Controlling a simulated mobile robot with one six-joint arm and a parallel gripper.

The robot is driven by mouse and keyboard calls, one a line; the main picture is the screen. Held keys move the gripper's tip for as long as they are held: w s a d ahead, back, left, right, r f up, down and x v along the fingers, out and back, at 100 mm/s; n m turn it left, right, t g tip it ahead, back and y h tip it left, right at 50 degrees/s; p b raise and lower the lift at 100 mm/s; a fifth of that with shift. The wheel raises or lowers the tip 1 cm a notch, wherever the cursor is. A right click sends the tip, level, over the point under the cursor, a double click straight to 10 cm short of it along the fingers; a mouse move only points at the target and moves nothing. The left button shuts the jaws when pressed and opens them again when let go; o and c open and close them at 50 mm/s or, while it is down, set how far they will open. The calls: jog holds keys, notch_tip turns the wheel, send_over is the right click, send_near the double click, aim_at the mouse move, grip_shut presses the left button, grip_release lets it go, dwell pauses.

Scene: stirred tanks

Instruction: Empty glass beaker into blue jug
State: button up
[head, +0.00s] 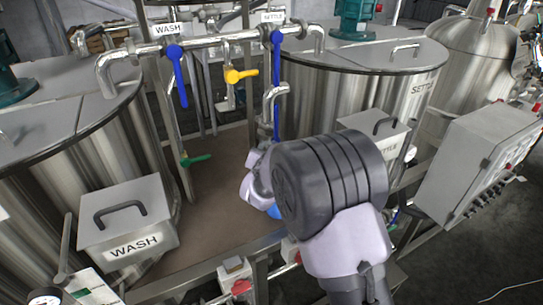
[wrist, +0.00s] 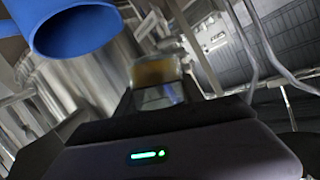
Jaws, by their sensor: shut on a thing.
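My gripper (wrist: 160,98) is shut on the glass beaker (wrist: 158,72), which shows between the fingertips in the wrist view. The beaker looks see-through with a yellowish-brown band near its far end; how much is in it I cannot tell. The blue jug (wrist: 62,48) is at the upper left of the wrist view, its round opening facing the camera side, apart from the beaker in the picture. In the head view only a small blue patch of the jug (head: 274,211) shows beside my arm. My arm hides the gripper and beaker there.
A brown platform (head: 215,190) lies between the WASH tank (head: 60,110) and the SETTLE tank (head: 345,85). Pipes with blue-handled valves (head: 178,75) run above it. A WASH box (head: 128,222) stands front left, a control cabinet (head: 480,165) right.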

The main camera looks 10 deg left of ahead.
jog(key=shift+w+a+f+m+t+y+b, duration=0.1)
jog(key=shift+a+f+m+t+y+b, duration=0.2)
jog(key=shift+b, duration=0.85)
jog(key=shift+d+m+t+y+b, duration=0.1)
jog(key=shift+m+b, duration=0.3)
jog(key=shift+b, duration=0.75)
jog(key=m+t+b, duration=0.1)
jog(key=m+b, duration=0.1)
jog(key=b, duration=0.2)
jog(key=m+t+y+b, duration=0.1)
jog(key=m+b, duration=0.1)
jog(key=b, duration=0.2)
jog(key=shift+a+r+b, duration=0.1)
jog(key=shift+b, duration=0.3)
jog(key=shift+m+b, duration=0.3)
jog(key=shift+b, duration=0.3)
jog(key=m+t+b, duration=0.1)
jog(key=b, duration=0.4)
jog(key=m+b, duration=0.1)
jog(key=b, duration=0.5)
jog(key=shift+d+m+t, duration=0.2)
jog(key=shift+m+t, duration=0.2)
jog(key=m+b, duration=0.1)
jog(key=b, duration=0.2)
jog(key=shift+d+r+m+t, duration=0.1)
jog(key=shift+m+t, duration=0.2)
jog(key=shift+t, duration=0.1)
